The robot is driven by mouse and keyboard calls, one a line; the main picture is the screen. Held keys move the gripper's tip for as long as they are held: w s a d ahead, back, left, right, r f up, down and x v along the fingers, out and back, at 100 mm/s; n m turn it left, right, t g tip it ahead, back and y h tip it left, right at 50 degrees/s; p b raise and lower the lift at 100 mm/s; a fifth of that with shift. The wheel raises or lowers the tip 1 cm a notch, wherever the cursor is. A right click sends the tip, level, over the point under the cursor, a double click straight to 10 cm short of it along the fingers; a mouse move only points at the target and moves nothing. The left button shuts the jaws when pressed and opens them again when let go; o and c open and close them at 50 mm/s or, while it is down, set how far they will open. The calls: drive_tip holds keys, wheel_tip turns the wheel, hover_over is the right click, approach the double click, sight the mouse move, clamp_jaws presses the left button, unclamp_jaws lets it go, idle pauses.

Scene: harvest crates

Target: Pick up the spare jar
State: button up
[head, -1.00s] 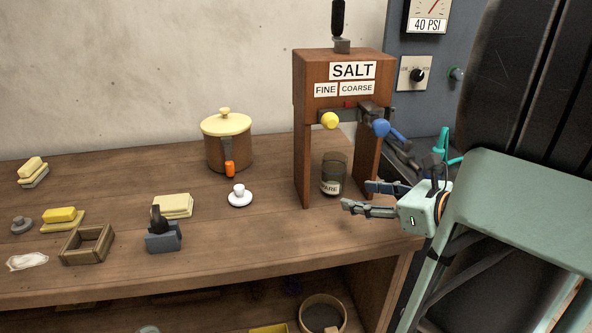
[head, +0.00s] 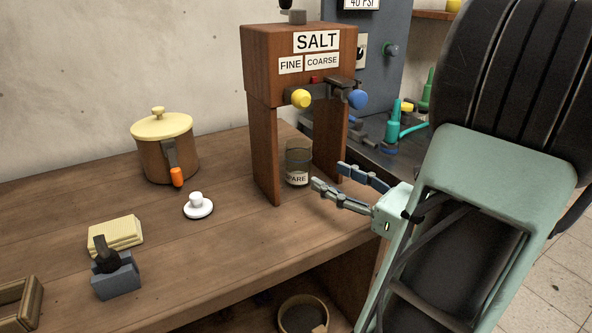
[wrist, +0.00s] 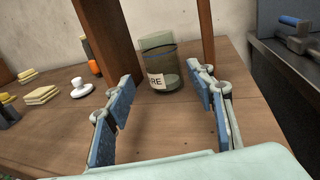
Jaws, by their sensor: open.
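The spare jar (head: 298,164) is a dark glass jar with a pale label, of which "ARE" can be read. It stands upright on the wooden bench between the legs of the salt dispenser (head: 312,42). In the wrist view the jar (wrist: 168,72) lies ahead, beyond the fingertips and roughly centred between them. My gripper (head: 327,176) is open and empty, in front and to the right of the jar, with its fingers pointing at it. In the wrist view my gripper (wrist: 168,88) shows both blue finger pads spread wide, apart from the jar.
The dispenser's wooden legs (head: 265,155) stand on both sides of the jar. A lidded pot (head: 167,155) and a white knobbed disc (head: 198,207) are to the left. Bare bench lies in front.

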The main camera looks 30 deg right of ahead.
sight(310, 150)
drive_tip(key=b+x, duration=0.2)
drive_tip(key=x, duration=0.5)
drive_tip(key=shift+w+f, duration=0.1)
drive_tip(key=shift+f, duration=0.1)
drive_tip(key=shift+w, duration=0.6)
drive_tip(key=shift+r, duration=0.1)
drive_tip(key=c, duration=1.2)
drive_tip(key=shift+r, duration=0.1)
drive_tip(key=shift+r, duration=0.55)
drive_tip(key=shift+s+d+r+p, duration=0.1)
drive_tip(key=shift+s+r+p, duration=0.15)
drive_tip(key=shift+r+p, duration=0.35)
drive_tip(key=shift+s+d+r+p, duration=0.1)
drive_tip(key=shift+s+r+p, duration=0.15)
drive_tip(key=shift+r+p, duration=0.3)
drive_tip(key=p+v, duration=0.2)
drive_tip(key=v, duration=1.4)
drive_tip(key=shift+s+a+p, duration=0.1)
drive_tip(key=shift+s+p, duration=0.1)
drive_tip(key=shift+p, duration=0.1)
drive_tip(key=shift+s, duration=0.35)
